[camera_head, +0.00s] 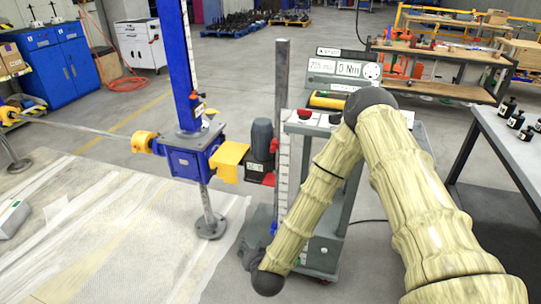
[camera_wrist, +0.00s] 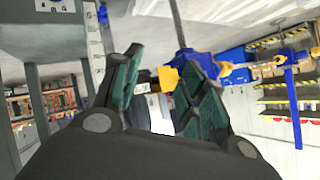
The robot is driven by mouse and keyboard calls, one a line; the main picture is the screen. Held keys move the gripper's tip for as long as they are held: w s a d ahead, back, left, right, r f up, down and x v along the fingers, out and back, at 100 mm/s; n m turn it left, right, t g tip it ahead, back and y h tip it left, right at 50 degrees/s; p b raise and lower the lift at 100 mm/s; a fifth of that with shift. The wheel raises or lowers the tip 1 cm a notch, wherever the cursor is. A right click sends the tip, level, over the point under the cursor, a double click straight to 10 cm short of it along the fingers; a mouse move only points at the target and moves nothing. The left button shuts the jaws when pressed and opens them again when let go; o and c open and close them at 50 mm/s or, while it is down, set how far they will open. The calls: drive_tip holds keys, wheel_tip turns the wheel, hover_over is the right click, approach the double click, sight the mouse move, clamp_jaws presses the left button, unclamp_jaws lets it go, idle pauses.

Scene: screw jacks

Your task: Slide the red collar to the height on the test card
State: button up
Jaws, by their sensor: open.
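A blue screw jack (camera_head: 190,158) with yellow couplings stands left of centre in the head view; it also shows beyond the fingers in the wrist view (camera_wrist: 205,62). A grey post (camera_head: 282,75) rises right of the jack, with a white scale (camera_head: 283,172) lower down. Red parts (camera_head: 269,179) show beside this post, below a dark motor; I cannot tell whether one is the red collar. White cards (camera_head: 348,70) stand on the trolley's panel, their text mostly too small to read. My gripper (camera_wrist: 163,68) is open, with nothing between its green-padded fingers. It is not visible in the head view.
A grey trolley (camera_head: 327,215) stands behind my arm, with a yellow tool and red knobs on top. A bench (camera_head: 515,150) with small black items is at the right. Blue cabinets (camera_head: 55,65) stand at the left. The floor sheet (camera_head: 95,230) at front left is mostly clear.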

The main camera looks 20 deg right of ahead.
drive_tip(key=w+d+r+m+t+h+b, duration=0.1)
drive_tip(key=w+d+r+m+t+h, duration=0.25)
drive_tip(key=w+r, duration=0.7)
drive_tip(key=m+h, duration=0.6)
approach(272, 150)
drive_tip(key=shift+n+t+y, duration=0.35)
drive_tip(key=x, duration=1)
drive_tip(key=shift+w+d+f, duration=0.1)
drive_tip(key=shift+d+f, duration=0.2)
drive_tip(key=shift+d, duration=0.2)
drive_tip(key=shift+c, duration=0.2)
drive_tip(key=shift+r, duration=0.1)
clamp_jaws()
